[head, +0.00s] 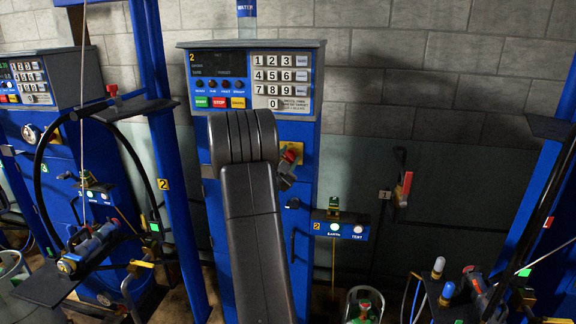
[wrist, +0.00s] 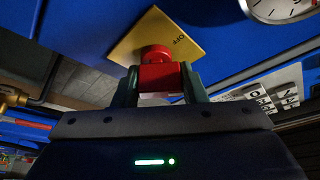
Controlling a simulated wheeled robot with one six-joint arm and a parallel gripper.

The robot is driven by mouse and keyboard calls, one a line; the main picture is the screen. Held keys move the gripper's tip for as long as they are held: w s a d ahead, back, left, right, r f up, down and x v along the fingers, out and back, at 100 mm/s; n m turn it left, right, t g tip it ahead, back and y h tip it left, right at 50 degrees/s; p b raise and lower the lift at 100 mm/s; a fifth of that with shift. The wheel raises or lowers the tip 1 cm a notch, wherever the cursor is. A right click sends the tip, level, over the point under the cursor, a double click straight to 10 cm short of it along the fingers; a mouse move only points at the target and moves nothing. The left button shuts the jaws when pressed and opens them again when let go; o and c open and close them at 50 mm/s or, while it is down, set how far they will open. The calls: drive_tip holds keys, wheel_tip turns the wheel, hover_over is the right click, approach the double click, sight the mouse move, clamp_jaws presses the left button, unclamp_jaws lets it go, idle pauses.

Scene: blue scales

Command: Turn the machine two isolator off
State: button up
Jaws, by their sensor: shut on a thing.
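Machine two (head: 250,130) is a blue cabinet with a keypad panel, and my arm covers much of its front. Its isolator is a red knob (wrist: 157,74) on a yellow plate (wrist: 150,32) with OFF lettering partly visible. The isolator's yellow plate and red knob (head: 291,154) show small on the right of the cabinet in the head view. My gripper (wrist: 158,82) is shut on the red knob, one finger on each side. In the head view my gripper (head: 287,172) is partly hidden behind my own arm.
A red-handled lever (head: 404,188) is on the wall. A blue post (head: 165,160) stands left.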

drive_tip(key=n+b, duration=0.2)
drive_tip(key=n+t+y+b, duration=0.1)
drive_tip(key=n+b, duration=0.1)
drive_tip(key=n+y+b, duration=0.1)
drive_tip(key=n+b, duration=0.1)
drive_tip(key=shift+f+t, duration=0.4)
drive_tip(key=n+y+b, duration=0.1)
drive_tip(key=n, duration=0.1)
drive_tip(key=n+t+y+b, duration=0.1)
drive_tip(key=n+y+b, duration=0.1)
drive_tip(key=n, duration=0.1)
drive_tip(key=shift+r, duration=0.2)
drive_tip(key=shift+n+b, duration=0.3)
drive_tip(key=shift+n, duration=0.1)
drive_tip(key=o, duration=1)
drive_tip(key=shift+s, duration=0.15)
drive_tip(key=b+v, duration=0.2)
drive_tip(key=v, duration=1.1)
drive_tip(key=shift+s+b, duration=0.25)
drive_tip(key=shift+b, duration=0.15)
